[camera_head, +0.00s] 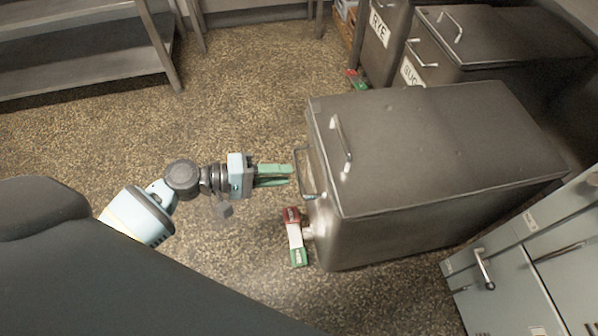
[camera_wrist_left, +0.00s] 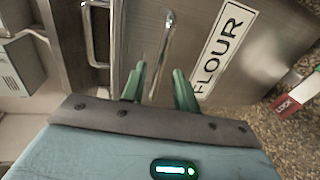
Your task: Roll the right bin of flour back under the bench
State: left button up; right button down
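The flour bin (camera_head: 440,150) is a large grey metal box with a flat lid, standing out on the floor beyond the other bins. Its front carries an upright bar handle (camera_head: 303,172) and a FLOUR label, which shows in the left wrist view (camera_wrist_left: 222,45). A red, white and green lock pedal (camera_head: 295,237) sits low at its front. My left gripper (camera_head: 291,175) has green fingers pointing at the front handle. In the left wrist view the fingers (camera_wrist_left: 159,70) are apart, with the handle bar just ahead, between them in the picture. My right gripper is not in view.
A RYE bin (camera_head: 376,58) and another dark-lidded bin (camera_head: 490,38) stand behind the flour bin. A grey drawer cabinet (camera_head: 520,275) is close on its near right side. A metal shelf rack (camera_head: 90,68) is at the upper left. The speckled floor between is clear.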

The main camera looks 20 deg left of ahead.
aim_at(299, 173)
pick_arm(q)
jog(key=shift+x, duration=2.4)
grip_shut()
